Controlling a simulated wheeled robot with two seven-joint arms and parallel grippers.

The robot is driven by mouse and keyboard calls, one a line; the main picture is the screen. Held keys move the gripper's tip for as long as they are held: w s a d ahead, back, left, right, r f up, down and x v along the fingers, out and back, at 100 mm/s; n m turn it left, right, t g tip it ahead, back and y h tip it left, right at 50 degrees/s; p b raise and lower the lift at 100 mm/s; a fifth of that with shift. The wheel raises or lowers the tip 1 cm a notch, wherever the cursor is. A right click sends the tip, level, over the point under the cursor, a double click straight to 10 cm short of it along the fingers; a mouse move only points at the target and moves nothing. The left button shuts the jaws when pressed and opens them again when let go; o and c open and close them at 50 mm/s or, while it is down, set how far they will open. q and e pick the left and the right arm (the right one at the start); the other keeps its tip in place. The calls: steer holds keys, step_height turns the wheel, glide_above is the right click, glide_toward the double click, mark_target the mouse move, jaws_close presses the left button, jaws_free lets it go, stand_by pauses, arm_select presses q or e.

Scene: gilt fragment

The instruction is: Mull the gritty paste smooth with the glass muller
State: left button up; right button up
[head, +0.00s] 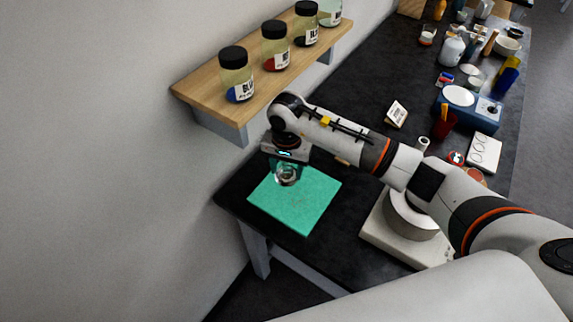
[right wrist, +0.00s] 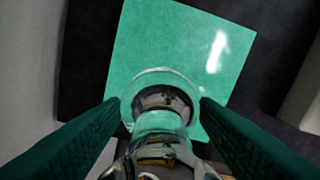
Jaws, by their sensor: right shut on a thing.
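The clear glass muller (head: 287,178) is held upright over the upper part of a flat green slab (head: 305,205) near the table's left end. My right gripper (head: 286,166) is shut on it. In the right wrist view the muller (right wrist: 160,122) stands between the two dark green fingers of my right gripper (right wrist: 158,108), and its round foot overlaps the slab (right wrist: 165,45). I cannot tell whether the foot touches the slab. No separate paste can be made out on the green surface. My left gripper is not in view.
A wooden shelf (head: 190,84) with several labelled jars (head: 236,75) hangs on the wall close to my right arm. A pale device with a round metal top (head: 410,218) stands right of the slab. A small card (head: 396,113) and crowded bottles and cups lie farther back.

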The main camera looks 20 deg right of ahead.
steer(key=shift+f, duration=0.15)
steer(key=shift+w+f, duration=0.1)
steer(key=shift+f, duration=0.2)
step_height(320, 180, down, 4)
steer(key=shift+r+b, duration=0.25)
steer(key=shift+b, duration=0.75)
steer(key=shift+f+b, duration=0.3)
steer(key=shift+f, duration=0.4)
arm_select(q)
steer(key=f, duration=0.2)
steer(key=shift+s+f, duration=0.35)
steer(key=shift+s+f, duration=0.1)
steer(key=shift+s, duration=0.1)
arm_select(e)
steer(key=shift+f, duration=0.15)
arm_select(q)
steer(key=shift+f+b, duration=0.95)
steer(key=shift+b, duration=0.1)
arm_select(e)
steer(key=shift+f, duration=0.9)
